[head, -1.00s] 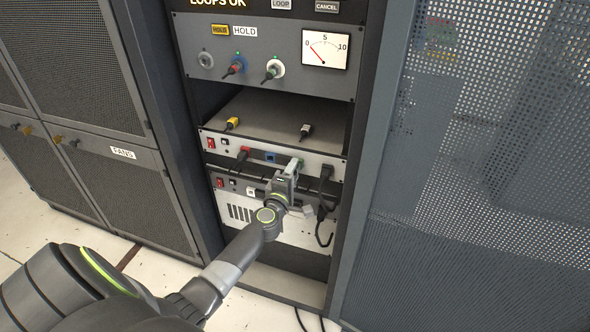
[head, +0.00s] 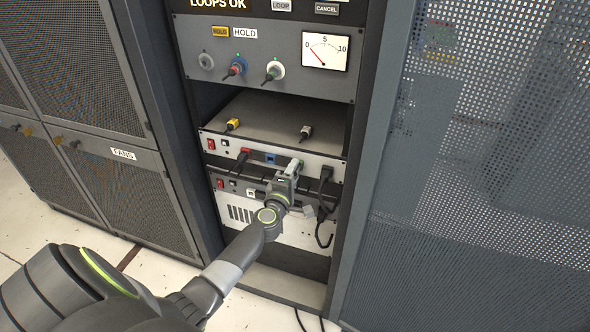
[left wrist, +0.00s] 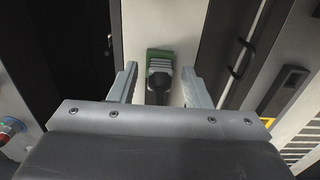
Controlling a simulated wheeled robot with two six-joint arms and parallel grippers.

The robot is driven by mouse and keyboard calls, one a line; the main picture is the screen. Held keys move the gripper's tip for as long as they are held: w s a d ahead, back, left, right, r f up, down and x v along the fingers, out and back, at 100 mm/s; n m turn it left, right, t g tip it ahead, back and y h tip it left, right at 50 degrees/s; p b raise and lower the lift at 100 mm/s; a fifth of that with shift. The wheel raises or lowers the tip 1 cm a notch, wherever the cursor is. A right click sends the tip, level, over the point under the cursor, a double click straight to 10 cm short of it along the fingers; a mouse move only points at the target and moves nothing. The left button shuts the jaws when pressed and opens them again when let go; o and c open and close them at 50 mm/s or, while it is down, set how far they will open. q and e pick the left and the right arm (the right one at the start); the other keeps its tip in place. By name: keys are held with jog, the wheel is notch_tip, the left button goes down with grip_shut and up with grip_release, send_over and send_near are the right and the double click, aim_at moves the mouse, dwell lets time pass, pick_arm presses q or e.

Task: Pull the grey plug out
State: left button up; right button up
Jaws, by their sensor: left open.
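A dark grey plug (left wrist: 158,78) with a ribbed body sits in a green socket (left wrist: 159,54) on a pale panel in the left wrist view. My left gripper (left wrist: 159,70) is open, with one finger on each side of the plug and a gap showing on both sides. In the head view my left gripper (head: 291,168) is at the right part of the lower panels. There the gripper hides the plug, and only a little green of the socket (head: 301,163) shows beside it. My right gripper is not in view.
A black plug with a hanging cable (head: 326,178) is close to the right of the gripper. A red plug (head: 243,154) and a blue socket (head: 270,158) are to its left. Yellow (head: 233,123) and whitish (head: 306,130) connectors are above, at the shelf (head: 275,112).

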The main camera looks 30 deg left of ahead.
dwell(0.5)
pick_arm(q)
grip_shut()
jog(key=shift+p+v, duration=1)
jog(key=shift+v, duration=2)
